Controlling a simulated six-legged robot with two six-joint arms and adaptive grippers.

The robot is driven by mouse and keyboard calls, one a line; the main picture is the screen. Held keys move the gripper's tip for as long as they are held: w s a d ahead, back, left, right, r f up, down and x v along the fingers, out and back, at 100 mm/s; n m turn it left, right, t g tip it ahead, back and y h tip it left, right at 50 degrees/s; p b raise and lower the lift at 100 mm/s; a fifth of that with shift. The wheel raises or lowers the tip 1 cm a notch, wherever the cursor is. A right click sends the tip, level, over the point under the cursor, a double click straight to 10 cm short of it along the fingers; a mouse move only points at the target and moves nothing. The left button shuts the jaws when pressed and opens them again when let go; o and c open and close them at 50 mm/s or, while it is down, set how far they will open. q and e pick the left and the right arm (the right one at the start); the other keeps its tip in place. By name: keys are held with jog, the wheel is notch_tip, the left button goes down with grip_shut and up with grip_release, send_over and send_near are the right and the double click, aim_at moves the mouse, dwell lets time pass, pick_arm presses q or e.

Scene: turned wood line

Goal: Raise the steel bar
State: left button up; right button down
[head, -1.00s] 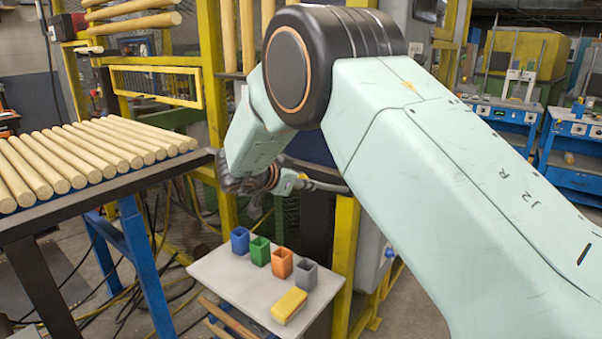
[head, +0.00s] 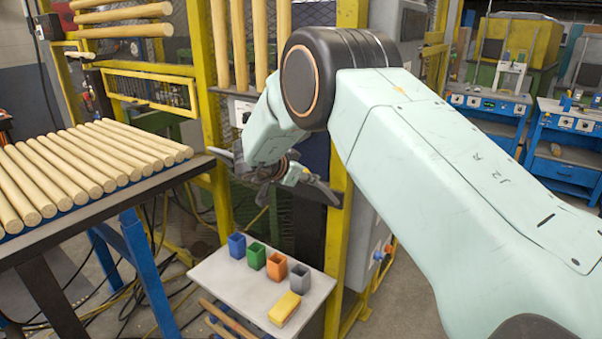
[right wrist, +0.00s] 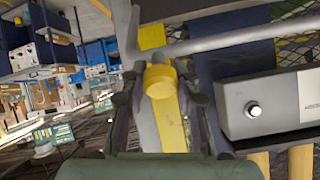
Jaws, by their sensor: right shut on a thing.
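The steel bar (right wrist: 235,42) is a grey bar crossing the upper part of the right wrist view, with a bend at its left. A yellow cylindrical grip (right wrist: 161,79) shows end-on just below it. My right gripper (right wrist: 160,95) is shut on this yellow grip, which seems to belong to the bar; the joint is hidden. In the head view my right gripper (head: 270,172) is at the yellow frame, partly covered by its own wrist. A grey length, apparently the bar (head: 322,191), shows to its right, sloping. My left gripper is not in view.
A small white table (head: 222,291) with coloured cups and a yellow block stands below the gripper. A rack of wooden rods (head: 80,165) is at the left. A yellow frame post (head: 340,240) stands close. A grey box (right wrist: 270,100) is right of the grip.

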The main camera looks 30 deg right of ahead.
jog(key=w+d+r+p, duration=0.3)
jog(key=d+r+p, duration=0.2)
jog(key=d, duration=0.3)
jog(key=shift+w+d, duration=0.2)
jog(key=shift+w, duration=0.2)
jog(key=c, duration=1.3)
grip_release()
jog(key=shift+c, duration=0.2)
jog(key=o, duration=0.4)
jog(key=shift+s+a+f, duration=0.15)
jog(key=shift+c, duration=0.2)
jog(key=shift+f, duration=0.1)
